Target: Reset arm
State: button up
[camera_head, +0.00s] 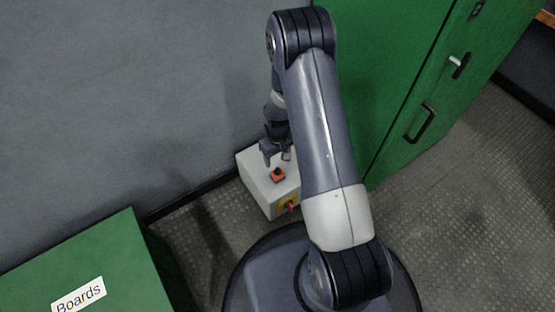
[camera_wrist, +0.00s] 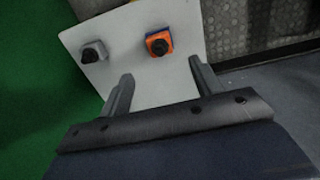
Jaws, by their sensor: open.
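My gripper (camera_head: 276,153) is at the end of my bent arm, pointing down just above a white control box (camera_head: 257,183). In the wrist view my gripper's two fingers (camera_wrist: 162,88) are apart with nothing between them. The top face of the white box (camera_wrist: 128,50) lies beyond the fingertips. An orange-based black knob (camera_wrist: 159,44) is on that face, ahead of the fingers and apart from them; it also shows in the head view (camera_head: 277,175). A grey knob or button (camera_wrist: 94,52) sits to its left in the wrist view.
A red switch on a yellow plate (camera_head: 289,206) is on the box's front. A green cabinet (camera_head: 385,60) with black handles stands at right. A green box labelled Boards (camera_head: 100,245) is at lower left. A grey wall (camera_head: 120,90) is behind. Floor is clear at right.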

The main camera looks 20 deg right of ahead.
aim_at(278, 168)
jog(key=shift+r, duration=0.25)
notch_tip(278, 168, down, 11)
jog(key=b, duration=0.4)
jog(key=shift+r, duration=0.3)
dwell(0.3)
